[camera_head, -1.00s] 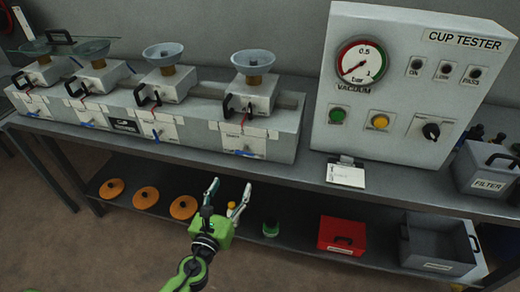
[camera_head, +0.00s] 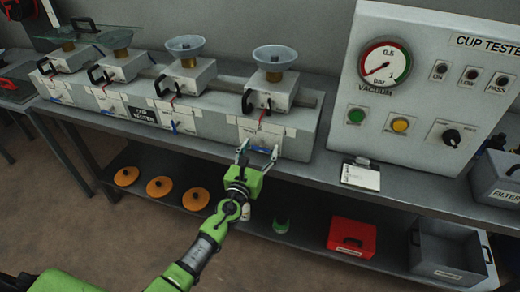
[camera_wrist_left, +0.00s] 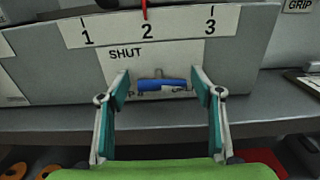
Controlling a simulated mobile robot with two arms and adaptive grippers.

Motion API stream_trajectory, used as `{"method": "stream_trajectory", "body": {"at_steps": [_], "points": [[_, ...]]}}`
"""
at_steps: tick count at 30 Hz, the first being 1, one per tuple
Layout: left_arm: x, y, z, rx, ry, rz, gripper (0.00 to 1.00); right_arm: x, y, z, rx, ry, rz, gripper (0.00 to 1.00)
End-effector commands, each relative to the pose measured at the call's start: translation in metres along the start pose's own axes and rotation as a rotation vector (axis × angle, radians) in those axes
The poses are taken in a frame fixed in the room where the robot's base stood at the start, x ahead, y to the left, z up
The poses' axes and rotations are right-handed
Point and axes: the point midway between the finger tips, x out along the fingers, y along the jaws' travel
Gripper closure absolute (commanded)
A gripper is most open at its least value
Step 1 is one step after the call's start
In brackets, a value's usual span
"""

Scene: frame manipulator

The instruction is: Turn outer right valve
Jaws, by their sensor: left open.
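The outer right valve is a small blue handle (camera_wrist_left: 163,85) on the front panel of the rightmost cup unit. It lies horizontal under the word SHUT, with lettering below it partly hidden. My left gripper (camera_head: 259,149) is in front of that panel, at the bench's front edge. In the left wrist view its two fingers (camera_wrist_left: 160,88) are open, one on each side of the blue handle, with gaps between them and it. Whether the fingertips reach the handle's depth I cannot tell. My right gripper is not in view.
A row of cup units with black handles (camera_head: 257,102) stands on the bench. The cup tester box (camera_head: 425,95) and a clipboard (camera_head: 360,175) are to the right. The lower shelf holds orange discs (camera_head: 160,187), a red box (camera_head: 351,237) and a grey bin (camera_head: 450,250).

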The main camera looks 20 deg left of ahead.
Motion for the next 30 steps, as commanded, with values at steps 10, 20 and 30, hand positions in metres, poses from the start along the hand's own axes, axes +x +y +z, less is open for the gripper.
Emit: {"method": "stream_trajectory", "body": {"at_steps": [10, 20, 30], "points": [[0.0042, -0.0004, 0.0001, 0.000, 0.000, 0.000, 0.40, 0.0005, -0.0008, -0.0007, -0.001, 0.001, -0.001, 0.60], [0.0040, -0.0004, 0.0000, -0.002, 0.000, 0.000, 0.79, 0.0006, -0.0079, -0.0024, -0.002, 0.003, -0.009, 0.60], [0.0039, -0.0002, -0.0006, -0.095, 0.000, -0.001, 0.79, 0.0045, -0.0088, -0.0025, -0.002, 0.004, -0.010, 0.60]]}}
